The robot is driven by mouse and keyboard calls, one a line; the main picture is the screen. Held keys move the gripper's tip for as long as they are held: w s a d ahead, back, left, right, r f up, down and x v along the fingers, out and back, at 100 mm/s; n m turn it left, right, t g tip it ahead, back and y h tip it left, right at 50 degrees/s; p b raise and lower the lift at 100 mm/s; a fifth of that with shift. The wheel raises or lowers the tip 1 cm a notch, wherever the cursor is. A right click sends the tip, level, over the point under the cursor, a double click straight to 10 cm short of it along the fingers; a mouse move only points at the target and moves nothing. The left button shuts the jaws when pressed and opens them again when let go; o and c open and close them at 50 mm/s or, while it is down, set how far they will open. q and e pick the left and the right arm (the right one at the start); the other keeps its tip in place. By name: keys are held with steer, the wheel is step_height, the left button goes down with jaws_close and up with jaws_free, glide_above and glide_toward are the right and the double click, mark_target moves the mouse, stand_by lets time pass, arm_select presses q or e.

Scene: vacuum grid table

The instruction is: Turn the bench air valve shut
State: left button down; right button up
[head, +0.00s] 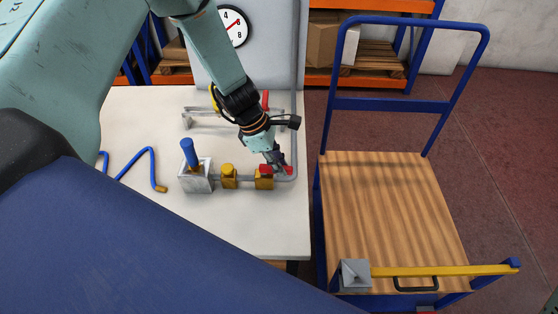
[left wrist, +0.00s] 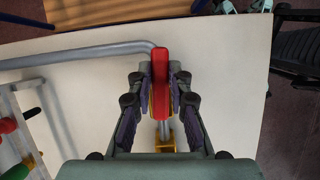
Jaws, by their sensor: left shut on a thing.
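The bench air valve is a brass body (head: 264,183) on a grey pipe, with a red lever (head: 288,170) on top. In the left wrist view the red lever (left wrist: 161,75) stands upright in the picture between my fingers and looks roughly in line with the short pipe below it. My left gripper (head: 277,163) reaches down from above and is shut on the lever; it also shows in the left wrist view (left wrist: 161,88). The fingers hide part of the lever and brass body. My right gripper is not in view.
The white bench (head: 250,230) carries a metal block (head: 195,178) with a blue handle, another brass fitting (head: 229,178) and a bent blue hose (head: 140,165). A gauge (head: 233,27) is behind. A wooden-decked cart (head: 390,210) stands close on the right.

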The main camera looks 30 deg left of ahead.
arm_select(q)
steer(key=m, duration=0.1)
steer(key=s+m+g+p, duration=0.1)
steer(key=m, duration=0.1)
steer(key=shift+d+r, duration=0.1)
steer(key=m+g, duration=0.1)
steer(key=m, duration=0.1)
steer(key=s+m+g, duration=0.1)
steer(key=m, duration=0.1)
steer(key=shift+s+m, duration=0.2)
steer(key=shift+m, duration=0.2)
steer(key=m, duration=0.2)
steer(key=s+a+m+g, duration=0.1)
steer(key=m, duration=0.1)
steer(key=shift+s+y, duration=0.2)
steer(key=shift+y, duration=0.2)
steer(key=shift+s+a+m+g+y, duration=0.15)
steer(key=shift+a+m+g+y, duration=0.1)
steer(key=shift+m, duration=0.6)
steer(key=shift+s+a+m+g+y, duration=0.2)
steer(key=shift+m+g, duration=0.1)
steer(key=shift+m, duration=0.6)
steer(key=shift+s+a+m+g+y, duration=0.15)
steer(key=shift+m+g+y, duration=0.1)
steer(key=shift+m, duration=0.6)
steer(key=c, duration=1.2)
jaws_free()
steer(key=shift+s, duration=0.1)
steer(key=v, duration=1.2)
